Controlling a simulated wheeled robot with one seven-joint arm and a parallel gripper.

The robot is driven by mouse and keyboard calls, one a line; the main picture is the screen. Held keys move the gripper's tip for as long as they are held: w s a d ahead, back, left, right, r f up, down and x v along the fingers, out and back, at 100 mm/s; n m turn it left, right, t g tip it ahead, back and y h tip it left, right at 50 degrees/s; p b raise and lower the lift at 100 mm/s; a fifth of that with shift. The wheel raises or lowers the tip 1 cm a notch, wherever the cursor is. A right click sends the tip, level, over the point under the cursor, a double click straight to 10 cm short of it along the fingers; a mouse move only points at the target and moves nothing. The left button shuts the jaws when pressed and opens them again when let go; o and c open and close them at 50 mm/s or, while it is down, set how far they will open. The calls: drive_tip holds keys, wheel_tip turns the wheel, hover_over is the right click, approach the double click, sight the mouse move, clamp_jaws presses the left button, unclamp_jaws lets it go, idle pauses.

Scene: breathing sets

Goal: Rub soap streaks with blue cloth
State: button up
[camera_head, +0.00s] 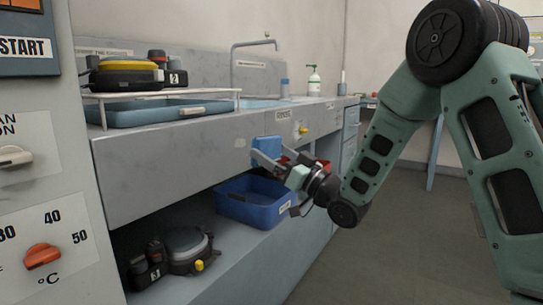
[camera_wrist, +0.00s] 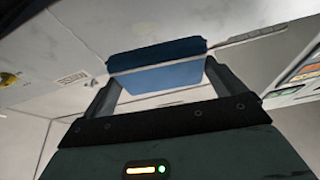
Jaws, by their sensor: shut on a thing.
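My gripper (camera_head: 267,157) is shut on the blue cloth (camera_head: 266,144), in front of the grey front panel of the sink counter. In the wrist view the cloth (camera_wrist: 165,78) is a folded blue block between the two fingers (camera_wrist: 158,82), with a pale line across it. In the head view it overlaps the panel's lower edge, and I cannot tell whether it touches the panel. I cannot make out soap streaks in either view; the cloth and gripper hide part of the panel.
A blue bin (camera_head: 255,207) stands on the lower shelf below my gripper, with a red item (camera_head: 303,160) behind. A yellow knob (camera_head: 305,130) and a label (camera_head: 284,114) are on the counter front. A blue tray (camera_head: 150,114) and a soap bottle (camera_head: 313,82) stand above.

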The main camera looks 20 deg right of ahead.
sight(234, 143)
drive_tip(key=shift+w, duration=0.1)
idle(0.3)
drive_tip(key=shift+w+a, duration=1)
drive_tip(key=shift+w, duration=0.35)
drive_tip(key=shift+w+a, duration=1)
drive_tip(key=shift+w, duration=0.3)
drive_tip(key=shift+w+a+b, duration=0.3)
drive_tip(key=shift+w+a, duration=0.3)
drive_tip(key=shift+w, duration=0.2)
drive_tip(key=shift+d, duration=0.15)
drive_tip(key=shift+w+d, duration=0.55)
drive_tip(key=shift+d, duration=0.25)
drive_tip(key=shift+w+d, duration=0.55)
drive_tip(key=shift+d, duration=0.2)
drive_tip(key=shift+w+a, duration=0.1)
drive_tip(key=shift+s+a+b, duration=0.2)
drive_tip(key=shift+s+a, duration=0.15)
drive_tip(key=shift+a, duration=0.3)
drive_tip(key=shift+s+a+b, duration=0.25)
drive_tip(key=shift+s+a, duration=0.15)
drive_tip(key=shift+a, duration=0.2)
drive_tip(key=shift+s+a+b, duration=0.2)
drive_tip(key=shift+s+a, duration=0.15)
drive_tip(key=shift+a, duration=0.3)
